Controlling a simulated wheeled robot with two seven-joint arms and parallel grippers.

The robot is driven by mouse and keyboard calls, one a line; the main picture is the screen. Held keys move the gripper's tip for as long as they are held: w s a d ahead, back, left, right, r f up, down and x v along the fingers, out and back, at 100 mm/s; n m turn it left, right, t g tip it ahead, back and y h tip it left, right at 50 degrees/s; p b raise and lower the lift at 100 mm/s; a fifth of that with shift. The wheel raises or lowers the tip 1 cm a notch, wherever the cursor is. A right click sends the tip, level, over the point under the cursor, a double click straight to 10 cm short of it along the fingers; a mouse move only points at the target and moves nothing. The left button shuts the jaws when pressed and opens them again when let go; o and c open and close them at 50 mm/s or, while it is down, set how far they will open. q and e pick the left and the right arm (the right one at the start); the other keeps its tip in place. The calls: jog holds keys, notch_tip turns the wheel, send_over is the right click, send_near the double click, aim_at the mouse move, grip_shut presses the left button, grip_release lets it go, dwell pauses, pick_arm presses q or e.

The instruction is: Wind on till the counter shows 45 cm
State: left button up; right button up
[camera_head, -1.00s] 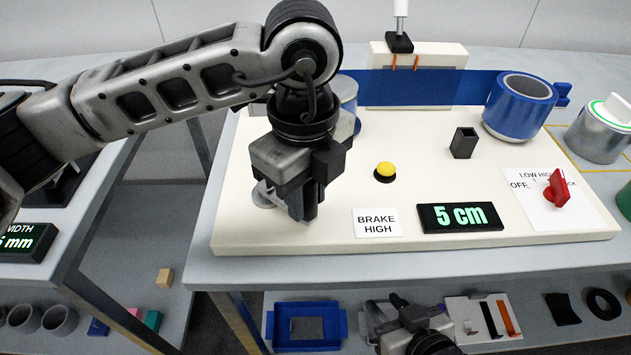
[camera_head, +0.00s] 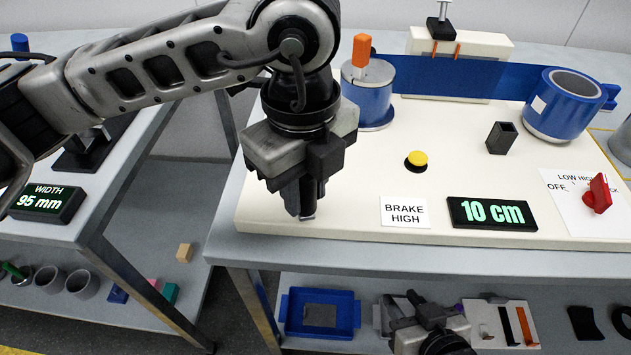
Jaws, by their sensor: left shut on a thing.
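The counter (camera_head: 492,212) reads 10 cm in green. A blue web (camera_head: 460,80) runs from a blue roll (camera_head: 366,98) at the back left to a larger blue roll (camera_head: 562,105) on the right. An orange grip (camera_head: 362,50) stands on top of the left roll. My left gripper (camera_head: 305,208) points down over the front left of the cream board, apart from that roll. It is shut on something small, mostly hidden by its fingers. My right gripper (camera_head: 408,305) is low at the bottom, in front of the lower shelf; its jaws are unclear.
A yellow button (camera_head: 416,159), a "BRAKE HIGH" sign (camera_head: 405,212), a red rotary switch (camera_head: 598,194) and a dark square post (camera_head: 501,138) are on the cream board (camera_head: 350,225). A blue tray (camera_head: 320,313) lies on the lower shelf. A width display (camera_head: 45,202) reads 95 mm.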

pick_arm(q)
jog(key=shift+a, duration=0.1)
jog(key=shift+a, duration=0.3)
jog(key=shift+s+a+r+b, duration=0.1)
jog(key=shift+a+b, duration=0.6)
jog(key=shift+a, duration=0.55)
jog(key=shift+w+a+b, duration=0.3)
jog(key=shift+a+b, duration=0.05)
jog(key=shift+a, duration=0.4)
jog(key=shift+w+a+b, duration=0.25)
jog(key=shift+a+b, duration=0.1)
jog(key=shift+a, duration=0.4)
jog(key=shift+w+a, duration=0.1)
